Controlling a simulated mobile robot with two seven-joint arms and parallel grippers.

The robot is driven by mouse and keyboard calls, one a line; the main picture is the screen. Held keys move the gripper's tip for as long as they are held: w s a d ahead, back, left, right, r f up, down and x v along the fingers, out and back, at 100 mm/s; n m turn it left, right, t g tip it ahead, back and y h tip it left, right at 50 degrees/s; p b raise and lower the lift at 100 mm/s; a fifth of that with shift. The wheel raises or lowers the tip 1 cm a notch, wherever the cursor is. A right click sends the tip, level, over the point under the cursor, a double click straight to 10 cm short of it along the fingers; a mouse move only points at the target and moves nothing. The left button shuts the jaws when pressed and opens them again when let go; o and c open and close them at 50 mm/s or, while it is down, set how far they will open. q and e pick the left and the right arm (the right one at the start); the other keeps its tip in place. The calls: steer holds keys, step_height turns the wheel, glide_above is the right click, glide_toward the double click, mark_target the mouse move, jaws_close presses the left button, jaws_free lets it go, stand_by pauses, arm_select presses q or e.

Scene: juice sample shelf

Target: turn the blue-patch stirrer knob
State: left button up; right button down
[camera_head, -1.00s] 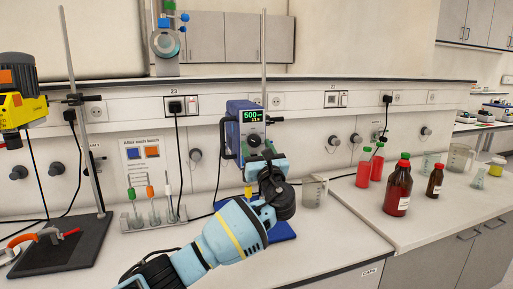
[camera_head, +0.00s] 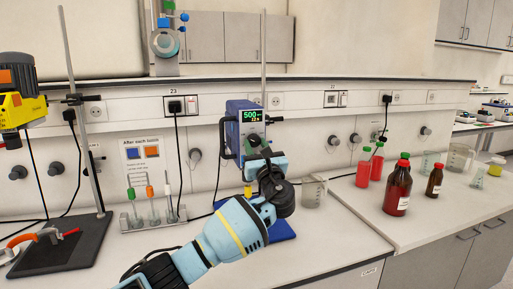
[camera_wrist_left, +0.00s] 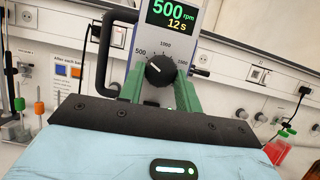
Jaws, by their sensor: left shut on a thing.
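The blue stirrer (camera_head: 233,130) stands on its rod behind my left gripper, its lit display (camera_head: 251,120) reading 500 rpm and 12 s. In the left wrist view its black knob (camera_wrist_left: 158,71) sits below the display, with its white mark pointing up and left toward 500. My left gripper (camera_head: 259,153) is at the stirrer's front, its green fingers on either side of the knob and shut on it. The gripper body hides the knob in the head view. My right gripper is not in view.
A yellow stirrer (camera_head: 20,100) with an orange patch stands at the left. A rack with several small stirring tools (camera_head: 150,218) and a sign (camera_head: 142,158) are between them. A clear beaker (camera_head: 312,190) and red bottles (camera_head: 397,188) stand to the right.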

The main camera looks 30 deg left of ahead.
arm_select(q)
steer(key=shift+n+g, duration=0.3)
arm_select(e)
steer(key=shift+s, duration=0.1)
arm_select(q)
steer(key=n+g, duration=0.1)
steer(key=n, duration=0.1)
steer(key=n+g+y, duration=0.1)
steer(key=n, duration=0.2)
steer(key=n+g+b, duration=0.1)
steer(key=n, duration=0.2)
steer(key=shift+w+d+g+y, duration=0.25)
steer(key=shift+g+y, duration=0.15)
steer(key=n+g, duration=0.1)
steer(key=n, duration=0.2)
steer(key=shift+w+g+b, duration=0.1)
steer(key=shift+g+b, duration=0.2)
steer(key=shift+r+n+g, duration=0.15)
steer(key=shift+n+g, duration=0.2)
steer(key=shift+n, duration=0.65)
steer(key=shift+r+n+g, duration=0.1)
steer(key=shift+n+g, duration=0.25)
steer(key=shift+n, duration=0.65)
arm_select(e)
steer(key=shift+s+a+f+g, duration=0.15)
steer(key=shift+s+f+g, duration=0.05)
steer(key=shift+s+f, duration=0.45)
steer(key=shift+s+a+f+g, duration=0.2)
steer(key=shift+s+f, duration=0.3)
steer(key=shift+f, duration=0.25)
